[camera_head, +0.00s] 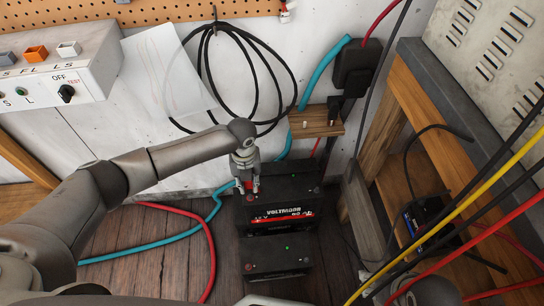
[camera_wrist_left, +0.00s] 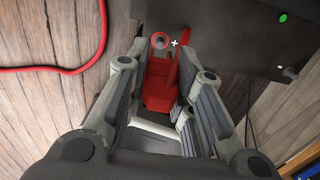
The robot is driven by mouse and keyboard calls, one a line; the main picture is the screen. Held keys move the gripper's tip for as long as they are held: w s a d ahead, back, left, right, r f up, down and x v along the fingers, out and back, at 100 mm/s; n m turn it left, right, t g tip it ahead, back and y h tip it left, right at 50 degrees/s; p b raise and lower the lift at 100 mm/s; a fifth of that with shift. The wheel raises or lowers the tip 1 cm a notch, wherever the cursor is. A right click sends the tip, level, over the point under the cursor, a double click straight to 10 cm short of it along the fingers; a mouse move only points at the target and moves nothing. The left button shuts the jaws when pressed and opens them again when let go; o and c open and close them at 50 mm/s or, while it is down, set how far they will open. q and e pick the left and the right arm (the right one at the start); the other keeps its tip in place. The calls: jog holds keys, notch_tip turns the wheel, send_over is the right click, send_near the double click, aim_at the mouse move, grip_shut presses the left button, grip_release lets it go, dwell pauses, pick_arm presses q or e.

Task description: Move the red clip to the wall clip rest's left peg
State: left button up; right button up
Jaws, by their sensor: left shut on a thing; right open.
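The red clip (camera_wrist_left: 160,85) sits between the fingers of my left gripper (camera_wrist_left: 158,112) in the left wrist view. The gripper also shows in the head view (camera_head: 248,188), where it points down at the left end of the upper black battery (camera_head: 300,200). The clip's tip is by the battery's red ringed terminal and plus mark; I cannot tell whether they touch. The wall clip rest (camera_head: 325,131) is a small wooden shelf on the wall, up and right of the gripper. Its left peg (camera_head: 305,124) is a small pale stub and looks bare. My right gripper is not in view.
A black clip (camera_head: 333,108) stands at the rest's right side. A second black unit (camera_head: 278,259) with a green light sits in front of the battery. A coiled black cable (camera_head: 252,80) hangs on the wall. Red and teal cables cross the floor. A wooden bench (camera_head: 440,130) stands right.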

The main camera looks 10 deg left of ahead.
dwell(0.5)
pick_arm(q)
notch_tip(320, 180, up, 25)
jog(key=p, duration=2.4)
jog(key=n+b, duration=1.8)
jog(key=b, duration=0.6)
send_over(305, 122)
jog(key=f, duration=0.1)
notch_tip(305, 122, down, 4)
jog(key=b, duration=0.4)
jog(key=shift+r, duration=0.2)
jog(key=shift+f+b, duration=0.6)
jog(key=shift+f, duration=0.1)
jog(key=shift+f+b, duration=1.1)
